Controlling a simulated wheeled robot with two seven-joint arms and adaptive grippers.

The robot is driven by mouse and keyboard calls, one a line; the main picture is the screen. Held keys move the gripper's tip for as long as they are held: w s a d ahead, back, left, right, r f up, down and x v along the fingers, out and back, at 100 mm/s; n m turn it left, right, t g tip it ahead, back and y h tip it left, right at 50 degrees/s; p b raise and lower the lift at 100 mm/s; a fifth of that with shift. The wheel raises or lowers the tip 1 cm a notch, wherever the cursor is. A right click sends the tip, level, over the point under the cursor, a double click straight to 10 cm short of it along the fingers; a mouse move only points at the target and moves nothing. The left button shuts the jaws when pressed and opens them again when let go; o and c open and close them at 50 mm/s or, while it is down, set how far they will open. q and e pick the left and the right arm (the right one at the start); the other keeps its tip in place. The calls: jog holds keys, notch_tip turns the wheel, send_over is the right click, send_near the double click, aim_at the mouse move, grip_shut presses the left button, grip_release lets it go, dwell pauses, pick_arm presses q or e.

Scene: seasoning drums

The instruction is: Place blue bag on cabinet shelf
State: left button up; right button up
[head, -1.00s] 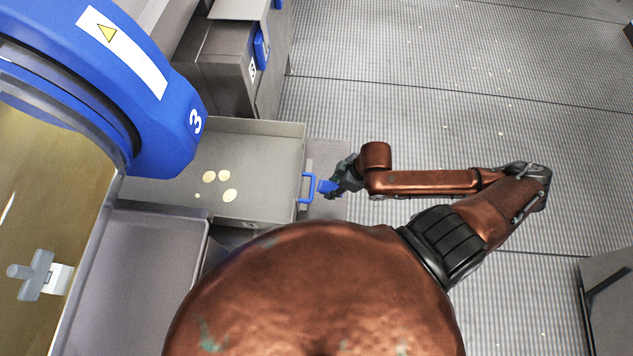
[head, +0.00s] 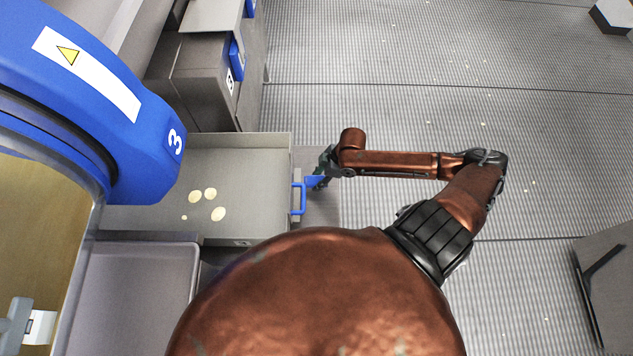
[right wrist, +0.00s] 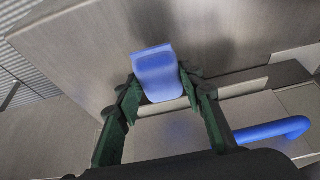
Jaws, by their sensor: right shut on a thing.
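The blue bag (head: 315,182) is a small blue piece in my right gripper (head: 322,175), just right of the open drawer's blue handle in the head view. In the right wrist view the bag (right wrist: 157,75) stands between the two green fingers of the gripper (right wrist: 163,88), which is shut on it. A grey metal wall lies behind the bag there; I cannot tell if they touch. A grey cabinet (head: 195,85) with blue fittings stands at the upper left of the head view. I cannot tell which surface is the shelf. My left gripper is not in view.
An open grey drawer (head: 240,160) holds several pale round flakes (head: 210,195). Its blue handle (head: 298,198) sticks out near my right gripper, also in the right wrist view (right wrist: 270,130). A big blue drum (head: 110,110) marked 3 fills the left.

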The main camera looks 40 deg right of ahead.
aim_at(317, 182)
jog(key=shift+w+d+f, duration=0.1)
jog(key=shift+w+f, duration=0.3)
jog(key=shift+f, duration=0.1)
jog(key=shift+w+d+f, duration=0.1)
jog(key=shift+w+f, duration=0.1)
jog(key=shift+f, duration=0.05)
notch_tip(317, 182, down, 2)
jog(key=shift+f+b, duration=0.2)
jog(key=shift+b, duration=0.15)
jog(key=shift+f, duration=0.35)
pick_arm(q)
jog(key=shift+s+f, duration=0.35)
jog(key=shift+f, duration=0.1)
pick_arm(e)
jog(key=o, duration=0.7)
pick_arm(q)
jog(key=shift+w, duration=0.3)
pick_arm(e)
jog(key=o, duration=0.5)
jog(key=shift+c, duration=0.2)
